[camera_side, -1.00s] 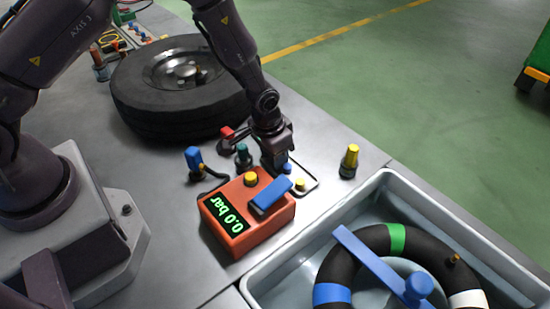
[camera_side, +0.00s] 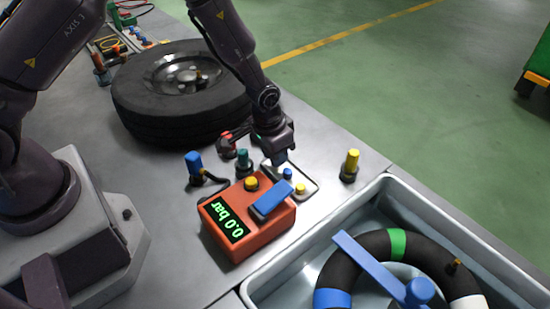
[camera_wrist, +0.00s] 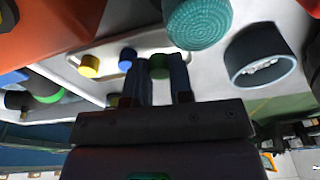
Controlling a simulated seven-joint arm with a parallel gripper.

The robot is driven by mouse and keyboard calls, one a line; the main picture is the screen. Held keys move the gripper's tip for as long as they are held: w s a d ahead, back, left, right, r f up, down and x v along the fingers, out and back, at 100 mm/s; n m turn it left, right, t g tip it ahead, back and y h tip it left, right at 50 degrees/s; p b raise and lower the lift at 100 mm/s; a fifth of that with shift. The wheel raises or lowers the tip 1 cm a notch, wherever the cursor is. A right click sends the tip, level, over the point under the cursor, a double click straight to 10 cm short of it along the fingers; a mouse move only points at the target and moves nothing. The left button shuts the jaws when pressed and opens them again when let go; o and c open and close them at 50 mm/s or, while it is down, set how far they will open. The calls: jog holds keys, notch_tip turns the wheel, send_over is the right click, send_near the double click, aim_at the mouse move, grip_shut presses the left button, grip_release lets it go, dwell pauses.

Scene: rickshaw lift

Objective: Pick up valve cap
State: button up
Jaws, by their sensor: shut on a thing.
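A small pale tray (camera_side: 312,191) lies behind the orange gauge box. A blue valve cap (camera_side: 287,174) and a yellow valve cap (camera_side: 300,188) sit on it. In the wrist view, the yellow cap (camera_wrist: 89,66) and blue cap (camera_wrist: 127,58) stand left of my fingers. My gripper (camera_wrist: 162,82) is shut on a green valve cap (camera_wrist: 159,66), held between the two fingertips. In the side view, my gripper (camera_side: 280,157) is just above the tray's far end; its own body hides the green cap there.
The orange gauge box (camera_side: 258,238) reads 0.0 bar. A blue-topped post (camera_side: 194,163), a teal knob (camera_side: 243,158) and a yellow-topped post (camera_side: 351,163) stand nearby. A wheel (camera_side: 170,115) lies behind. A grey bin (camera_side: 372,200) holds an inner tube at front right.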

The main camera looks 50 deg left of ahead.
jog(key=s+a+r, duration=0.3)
jog(key=s+r, duration=0.8)
jog(key=s, duration=0.3)
jog(key=w+a+n, duration=0.1)
jog(key=w+a, duration=0.2)
jog(key=a, duration=0.2)
jog(key=w+a+r+n, duration=0.1)
jog(key=w+a+n, duration=0.1)
jog(key=a, duration=0.3)
jog(key=w+a+n, duration=0.2)
jog(key=w+a, duration=0.1)
jog(key=a, duration=0.3)
jog(key=shift+w+a+r+y, duration=0.1)
jog(key=shift+w+r+y, duration=0.25)
jog(key=shift+w+y, duration=0.05)
jog(key=shift+n, duration=0.4)
jog(key=w+a+r, duration=0.1)
jog(key=a, duration=0.2)
jog(key=w+a+r, duration=0.1)
jog(key=a+r, duration=0.1)
jog(key=a, duration=0.1)
jog(key=w+a+r, duration=0.1)
jog(key=a+r, duration=0.1)
jog(key=a, duration=0.1)
jog(key=shift+w+a, duration=0.3)
jog(key=shift+w, duration=0.05)
jog(key=shift+s+d, duration=0.15)
jog(key=shift+f, duration=2.65)
jog(key=shift+f, duration=1.3)
